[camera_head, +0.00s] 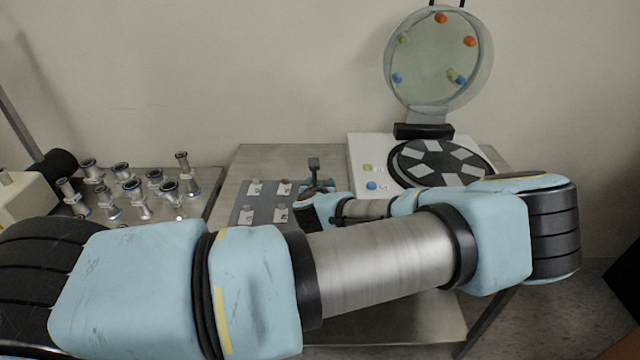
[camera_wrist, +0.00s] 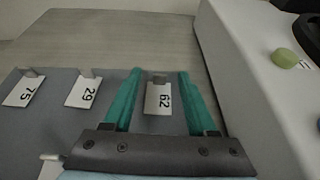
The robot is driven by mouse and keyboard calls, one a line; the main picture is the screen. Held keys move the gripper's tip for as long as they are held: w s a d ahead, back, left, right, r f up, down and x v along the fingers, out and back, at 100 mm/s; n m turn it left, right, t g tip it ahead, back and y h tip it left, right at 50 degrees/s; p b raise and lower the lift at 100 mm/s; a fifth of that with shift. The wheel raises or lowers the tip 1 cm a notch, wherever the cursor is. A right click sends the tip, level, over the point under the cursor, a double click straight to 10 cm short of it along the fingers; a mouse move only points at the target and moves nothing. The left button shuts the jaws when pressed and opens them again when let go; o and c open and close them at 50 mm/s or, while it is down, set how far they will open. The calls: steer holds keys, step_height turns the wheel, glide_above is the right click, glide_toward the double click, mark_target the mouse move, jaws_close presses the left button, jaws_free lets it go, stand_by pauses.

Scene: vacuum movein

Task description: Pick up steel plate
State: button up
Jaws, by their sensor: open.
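Small pale plates with printed numbers, which look like the steel plates, stand on a grey holder (camera_wrist: 58,118). In the wrist view they are plate 75 (camera_wrist: 22,92), plate 29 (camera_wrist: 83,93) and plate 62 (camera_wrist: 158,99), each with a small grey tab at its top. My gripper (camera_wrist: 159,76) is open, its two teal fingers on either side of plate 62, with gaps showing on both sides. In the head view the plates (camera_head: 254,188) sit left of my gripper (camera_head: 318,184), which is partly hidden by my arm.
A white machine with a black round carousel (camera_head: 440,165) and a raised clear lid (camera_head: 438,62) stands right of the holder. Its green button (camera_wrist: 284,58) is close to my gripper's right side. Several metal vacuum fittings (camera_head: 133,190) stand on the left table. The steel tabletop (camera_head: 275,160) behind the holder is clear.

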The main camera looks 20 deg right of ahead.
steer(key=shift+w+d+f, duration=0.25)
steer(key=shift+w+f, duration=0.05)
steer(key=shift+w, duration=0.15)
jaws_close()
stand_by(0.4)
